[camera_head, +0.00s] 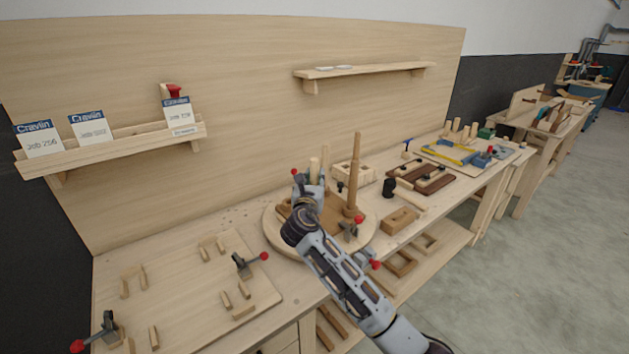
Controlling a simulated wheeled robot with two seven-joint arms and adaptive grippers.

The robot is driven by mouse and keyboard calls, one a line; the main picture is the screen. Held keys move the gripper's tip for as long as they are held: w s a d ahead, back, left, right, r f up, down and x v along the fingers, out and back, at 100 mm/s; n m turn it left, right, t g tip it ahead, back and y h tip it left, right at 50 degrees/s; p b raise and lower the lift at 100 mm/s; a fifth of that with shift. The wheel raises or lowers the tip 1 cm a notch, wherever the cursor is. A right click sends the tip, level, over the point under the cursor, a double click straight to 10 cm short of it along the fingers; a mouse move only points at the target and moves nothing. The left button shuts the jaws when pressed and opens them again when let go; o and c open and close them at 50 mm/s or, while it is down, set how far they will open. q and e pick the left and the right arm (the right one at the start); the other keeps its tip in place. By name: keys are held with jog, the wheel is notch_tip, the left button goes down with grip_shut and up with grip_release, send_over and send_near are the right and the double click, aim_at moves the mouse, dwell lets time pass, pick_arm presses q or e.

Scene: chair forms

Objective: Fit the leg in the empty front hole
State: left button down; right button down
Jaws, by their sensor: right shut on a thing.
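A brown wooden chair seat (333,214) lies on a round pale wooden turntable (274,238) in the middle of the bench. A turned leg (353,180) stands upright at the seat's right side, and a thinner pale leg (325,160) stands further back. My right gripper (309,192) is over the left part of the seat, shut on a pale wooden leg (314,170) whose top rises above it. The gripper and wrist hide this leg's lower end and the empty front hole, so I cannot tell whether they touch. My left gripper is out of view.
Red-knobbed clamps (351,230) stand at the turntable's edge near my arm. A jig board (190,290) with blocks and clamps lies at the left. A wooden block (399,220), a mallet (391,188) and tool trays lie to the right. A back panel (230,90) bounds the bench.

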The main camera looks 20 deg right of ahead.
jog(key=shift+f+b, duration=0.55)
jog(key=shift+b, duration=0.2)
jog(key=shift+f, duration=1.5)
dwell(0.5)
jog(key=c, duration=1.1)
grip_release()
jog(key=shift+s, duration=0.1)
jog(key=v, duration=1.2)
